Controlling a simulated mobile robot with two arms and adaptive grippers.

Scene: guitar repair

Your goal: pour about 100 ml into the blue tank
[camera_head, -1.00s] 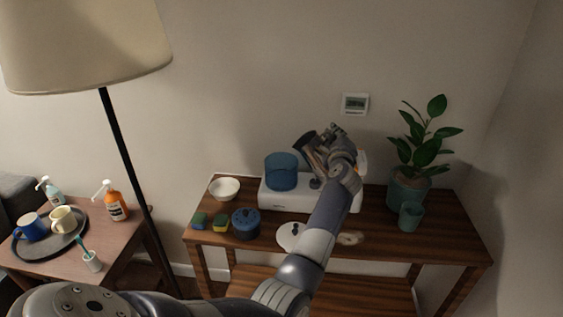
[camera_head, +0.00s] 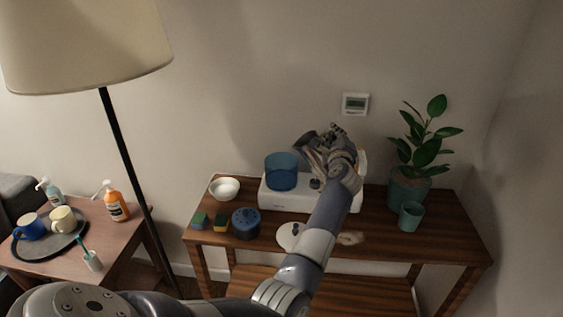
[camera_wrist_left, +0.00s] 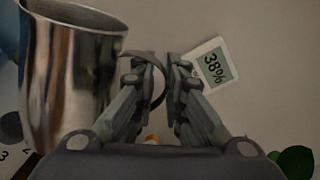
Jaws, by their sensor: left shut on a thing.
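The blue tank (camera_head: 281,174) is a translucent, open-topped cylinder on the left part of a white base unit (camera_head: 290,202), which stands on a wooden shelf table. My left gripper (camera_head: 338,148) is to the right of the tank and above the base. It is shut on the handle of a shiny metal jug (camera_head: 313,160). The jug is tilted left toward the tank. In the left wrist view the jug (camera_wrist_left: 70,75) fills the left side, with its handle between the fingers (camera_wrist_left: 160,68). Its contents and any stream are not visible. My right gripper is not in view.
A white lid (camera_head: 290,236), a dark blue pot (camera_head: 246,224), sponges (camera_head: 210,221) and a white bowl (camera_head: 224,188) are on the wooden table (camera_head: 385,243). A potted plant (camera_head: 408,190) and a green cup (camera_head: 411,215) stand right. A wall display (camera_wrist_left: 214,66) reads 38%.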

